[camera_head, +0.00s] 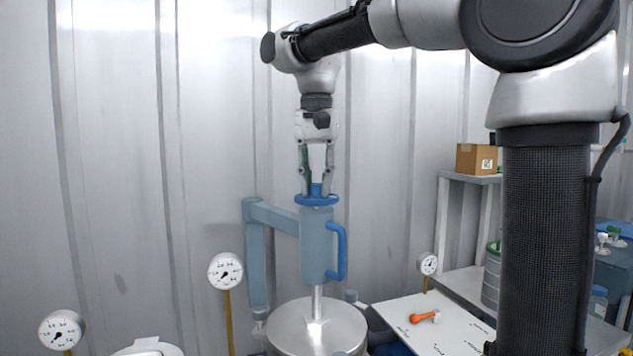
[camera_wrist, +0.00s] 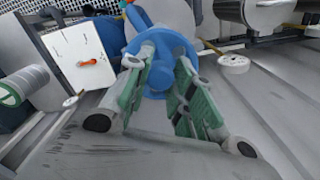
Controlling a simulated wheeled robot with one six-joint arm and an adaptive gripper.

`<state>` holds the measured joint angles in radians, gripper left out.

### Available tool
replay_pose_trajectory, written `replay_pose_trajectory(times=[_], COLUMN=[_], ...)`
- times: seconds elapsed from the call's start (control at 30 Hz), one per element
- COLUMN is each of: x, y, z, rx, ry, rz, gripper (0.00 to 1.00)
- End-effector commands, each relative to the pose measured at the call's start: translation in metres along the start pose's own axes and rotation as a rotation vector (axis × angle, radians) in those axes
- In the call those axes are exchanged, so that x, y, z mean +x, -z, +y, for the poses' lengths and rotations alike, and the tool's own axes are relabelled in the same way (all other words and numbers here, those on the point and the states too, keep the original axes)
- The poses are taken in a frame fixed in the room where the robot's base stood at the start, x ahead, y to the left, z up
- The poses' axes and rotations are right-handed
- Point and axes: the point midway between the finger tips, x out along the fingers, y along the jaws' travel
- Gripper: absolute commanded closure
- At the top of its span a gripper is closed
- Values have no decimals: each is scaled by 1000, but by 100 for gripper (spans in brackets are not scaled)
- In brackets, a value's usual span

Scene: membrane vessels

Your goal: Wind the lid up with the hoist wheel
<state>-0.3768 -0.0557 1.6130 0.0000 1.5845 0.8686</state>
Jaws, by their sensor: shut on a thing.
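The blue hoist wheel (camera_head: 317,200) sits on top of the blue-grey hoist column (camera_head: 316,250), which has a blue side handle (camera_head: 341,252). My gripper (camera_head: 316,189) points straight down and is shut on the raised blue knob of the wheel. In the wrist view, the green-padded fingers (camera_wrist: 172,95) stand on either side of the blue knob, with the wheel's rim (camera_wrist: 187,46) around them. The steel lid (camera_head: 318,325) hangs below the column on a thin rod. Whether the lid is apart from its vessel cannot be told, as the picture's lower edge cuts it off.
Dial gauges (camera_head: 225,271) stand to the left, and another (camera_head: 428,264) to the right. A white board (camera_head: 445,322) with an orange-handled tool (camera_head: 425,317) lies to the right. A shelf with a cardboard box (camera_head: 478,158) stands at the back right. A corrugated wall is close behind the hoist.

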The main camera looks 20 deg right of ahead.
Motion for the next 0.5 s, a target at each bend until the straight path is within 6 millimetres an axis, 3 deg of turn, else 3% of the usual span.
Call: replay_pose_trajectory(times=[0.5], x=[0], y=[0], z=[0], rx=[-488], ry=[1], rz=[1], gripper=[100])
